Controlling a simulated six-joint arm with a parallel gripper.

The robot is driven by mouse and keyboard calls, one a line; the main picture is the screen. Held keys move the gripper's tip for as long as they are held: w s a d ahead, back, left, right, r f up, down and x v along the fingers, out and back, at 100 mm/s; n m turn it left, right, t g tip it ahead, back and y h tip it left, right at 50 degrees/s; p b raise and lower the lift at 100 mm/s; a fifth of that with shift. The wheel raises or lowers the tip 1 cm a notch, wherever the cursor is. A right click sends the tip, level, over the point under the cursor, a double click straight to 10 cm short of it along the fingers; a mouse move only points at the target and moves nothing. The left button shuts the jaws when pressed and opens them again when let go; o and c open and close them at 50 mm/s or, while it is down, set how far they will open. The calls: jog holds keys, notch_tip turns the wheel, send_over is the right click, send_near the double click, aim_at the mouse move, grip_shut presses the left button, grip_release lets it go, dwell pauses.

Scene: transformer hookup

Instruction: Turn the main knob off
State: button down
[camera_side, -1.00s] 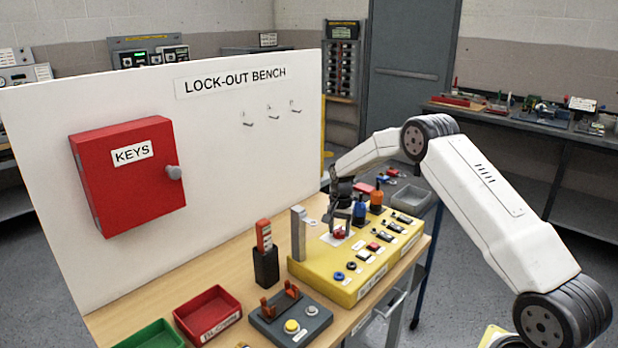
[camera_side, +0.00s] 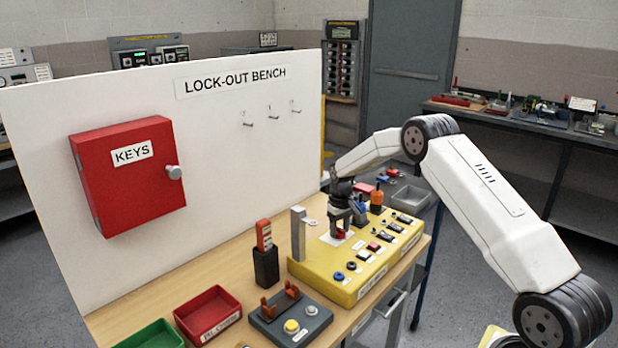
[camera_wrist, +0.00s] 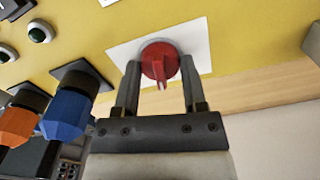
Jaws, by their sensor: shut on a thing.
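The main knob (camera_wrist: 160,62) is red and round with a raised pointer bar. It sits on a white square plate (camera_wrist: 195,38) on the yellow panel. In the wrist view the bar points toward the bottom of the picture. My gripper (camera_wrist: 158,72) has one finger on each side of the knob and is shut on it. In the side view my gripper (camera_side: 341,228) is down at the panel, and only a little red of the knob (camera_side: 340,234) shows under its fingers.
The yellow panel (camera_side: 315,272) carries several switches and buttons. A blue connector (camera_wrist: 66,112) and an orange connector (camera_wrist: 18,122) stand close to my gripper. A grey upright post (camera_side: 298,235) stands at the panel's back left corner.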

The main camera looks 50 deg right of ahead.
aim_at(339, 228)
jog(key=shift+n, duration=1.3)
jog(key=shift+c, duration=0.7)
grip_release()
jog(key=shift+r, duration=0.1)
jog(key=shift+r, duration=3.85)
